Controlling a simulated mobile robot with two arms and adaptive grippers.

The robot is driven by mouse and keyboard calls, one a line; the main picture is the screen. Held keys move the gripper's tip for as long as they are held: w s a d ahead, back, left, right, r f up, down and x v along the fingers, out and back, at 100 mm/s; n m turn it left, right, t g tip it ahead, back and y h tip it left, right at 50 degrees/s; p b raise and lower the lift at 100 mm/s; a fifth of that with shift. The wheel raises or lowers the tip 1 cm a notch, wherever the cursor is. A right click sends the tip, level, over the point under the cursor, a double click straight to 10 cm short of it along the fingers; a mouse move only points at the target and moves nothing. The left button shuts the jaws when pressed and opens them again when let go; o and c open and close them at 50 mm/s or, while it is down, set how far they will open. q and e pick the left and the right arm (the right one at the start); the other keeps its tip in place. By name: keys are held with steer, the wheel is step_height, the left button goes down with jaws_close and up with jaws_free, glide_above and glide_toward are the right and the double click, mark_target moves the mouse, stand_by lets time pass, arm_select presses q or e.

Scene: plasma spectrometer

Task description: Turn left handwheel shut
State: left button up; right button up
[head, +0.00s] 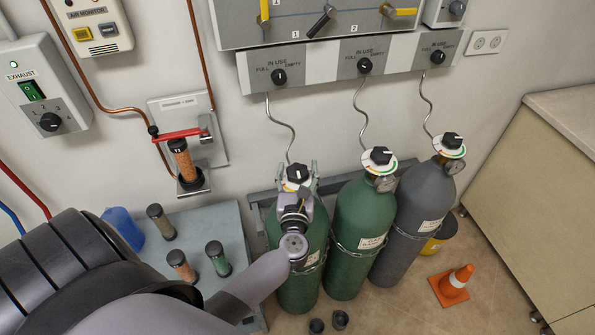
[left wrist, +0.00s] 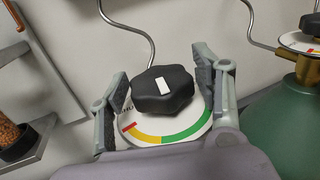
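The left handwheel (head: 298,173) is a black lobed knob with a white mark, on top of the left green cylinder (head: 299,290). In the left wrist view the handwheel (left wrist: 162,90) sits above a white dial (left wrist: 190,132) with red, yellow and green bands along its near edge. My left gripper (head: 299,178) is at this handwheel, with one finger on each side of it. In the left wrist view the fingers of my left gripper (left wrist: 162,84) are spread, with narrow gaps seen beside the knob. Contact is not visible. My right gripper is out of view.
A second green cylinder (head: 356,235) with its own handwheel (head: 381,156) stands close to the right, then a grey cylinder (head: 409,225). The wall panel (head: 350,62) is above. A cone (head: 454,284) stands on the floor at right. Sample tubes stand on a bench (head: 205,222) at left.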

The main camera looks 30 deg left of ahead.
arm_select(q)
steer(key=shift+c, duration=1.3)
steer(key=c, duration=0.6)
steer(key=shift+m+t+h, duration=0.3)
steer(key=shift+m+h, duration=0.1)
steer(key=shift+h, duration=0.2)
steer(key=m+t+h+b, duration=0.1)
steer(key=h, duration=0.1)
steer(key=m+h+b, duration=0.1)
steer(key=m+h, duration=0.1)
steer(key=shift+a+f+t, duration=0.1)
steer(key=shift+f+t, duration=0.05)
steer(key=shift+t, duration=0.25)
steer(key=m+h+b, duration=0.2)
steer(key=h+b, duration=0.1)
steer(key=h, duration=0.1)
steer(key=m+g+h+b, duration=0.1)
steer(key=m+h+b, duration=0.2)
steer(key=h+b, duration=0.1)
steer(key=m+h+b, duration=0.2)
steer(key=h+b, duration=0.2)
steer(key=shift+f+m, duration=0.1)
steer(key=shift+m, duration=0.3)
steer(key=shift+r+m+g+h+b, duration=0.25)
steer(key=shift+m+g+h+b, duration=1)
steer(key=shift+h, duration=0.45)
